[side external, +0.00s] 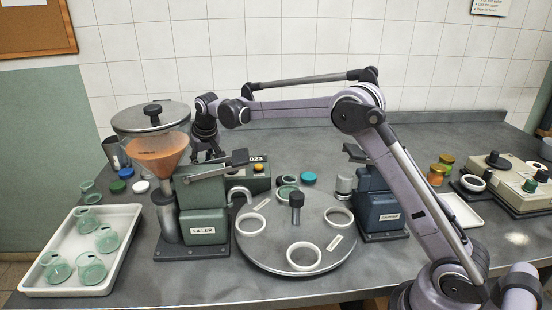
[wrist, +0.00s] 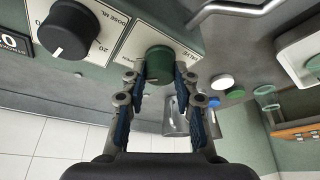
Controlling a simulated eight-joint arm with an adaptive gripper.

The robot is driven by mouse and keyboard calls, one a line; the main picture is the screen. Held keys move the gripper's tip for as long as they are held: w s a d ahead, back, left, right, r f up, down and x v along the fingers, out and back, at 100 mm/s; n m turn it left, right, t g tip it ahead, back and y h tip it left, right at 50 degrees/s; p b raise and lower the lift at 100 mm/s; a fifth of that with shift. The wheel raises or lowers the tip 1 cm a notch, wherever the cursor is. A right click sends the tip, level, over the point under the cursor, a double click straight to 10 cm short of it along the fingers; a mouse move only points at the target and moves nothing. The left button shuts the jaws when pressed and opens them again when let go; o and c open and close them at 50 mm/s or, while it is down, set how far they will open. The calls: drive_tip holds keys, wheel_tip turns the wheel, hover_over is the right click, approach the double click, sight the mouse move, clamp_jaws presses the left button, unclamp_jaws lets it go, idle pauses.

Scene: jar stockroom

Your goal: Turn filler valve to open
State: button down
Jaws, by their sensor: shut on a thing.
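The filler (side external: 203,208) is a dark green machine with an orange-filled hopper at the left of the side view. In the wrist view a round green knob (wrist: 159,60), which I take to be the filler valve, sits on a pale plate whose lettering is partly hidden. My gripper (wrist: 159,76) is shut on this knob, one finger at each side of it. In the side view my gripper (side external: 208,143) is behind the filler, and the knob is hidden there.
A black dose dial (wrist: 68,30) sits beside the knob. A round turntable (side external: 290,255) with white rings stands right of the filler. A white tray (side external: 125,226) of green glass jars is on the left. A blue capper (side external: 378,205) stands further right.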

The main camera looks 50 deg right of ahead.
drive_tip(key=c, duration=1)
unclamp_jaws()
drive_tip(key=v, duration=1.2)
